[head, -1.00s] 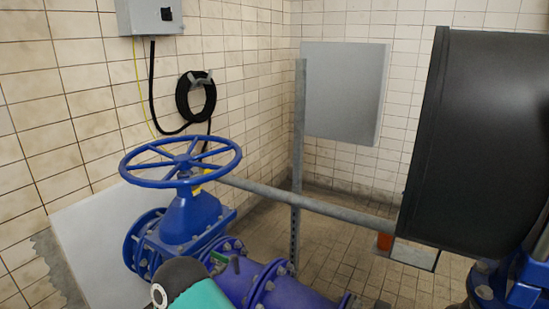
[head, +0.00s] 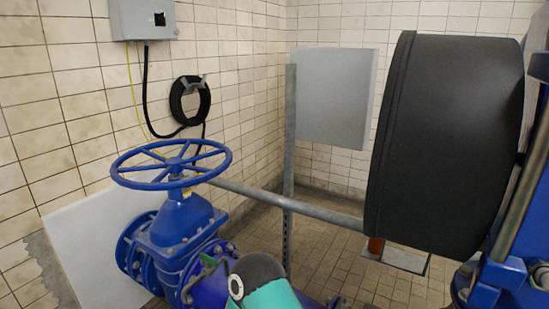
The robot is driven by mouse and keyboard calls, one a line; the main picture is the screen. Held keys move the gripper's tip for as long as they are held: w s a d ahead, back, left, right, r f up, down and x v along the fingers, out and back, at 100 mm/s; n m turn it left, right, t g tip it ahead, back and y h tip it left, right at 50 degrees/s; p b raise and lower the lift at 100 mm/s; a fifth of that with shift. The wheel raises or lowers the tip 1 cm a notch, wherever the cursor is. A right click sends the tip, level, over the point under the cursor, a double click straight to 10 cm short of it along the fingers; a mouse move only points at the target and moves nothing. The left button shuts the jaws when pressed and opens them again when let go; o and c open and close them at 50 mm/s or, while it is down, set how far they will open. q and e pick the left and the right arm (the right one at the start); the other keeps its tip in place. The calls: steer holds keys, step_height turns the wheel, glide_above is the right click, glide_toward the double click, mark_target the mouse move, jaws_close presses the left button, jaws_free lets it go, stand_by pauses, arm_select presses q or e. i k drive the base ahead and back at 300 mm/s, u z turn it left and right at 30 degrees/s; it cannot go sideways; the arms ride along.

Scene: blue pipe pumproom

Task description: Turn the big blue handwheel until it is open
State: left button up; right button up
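The big blue handwheel (head: 174,167) lies level on top of a blue gate valve (head: 182,222) at the left in the head view. It has a round rim with several spokes, and nothing touches it. A teal arm link of mine with a dark rounded end shows at the bottom middle, in front of the blue pipe. Neither of my grippers is in view, so their state does not show.
A grey rail (head: 290,207) runs behind the valve to an upright post (head: 289,160). A large black cylinder (head: 445,145) stands at the right beside blue pipework. A coiled black hose (head: 190,100) and a grey box (head: 143,18) hang on the tiled wall.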

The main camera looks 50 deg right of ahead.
mark_target(174, 165)
steer(key=z, duration=0.55)
steer(key=i, duration=0.75)
steer(key=z, duration=0.1)
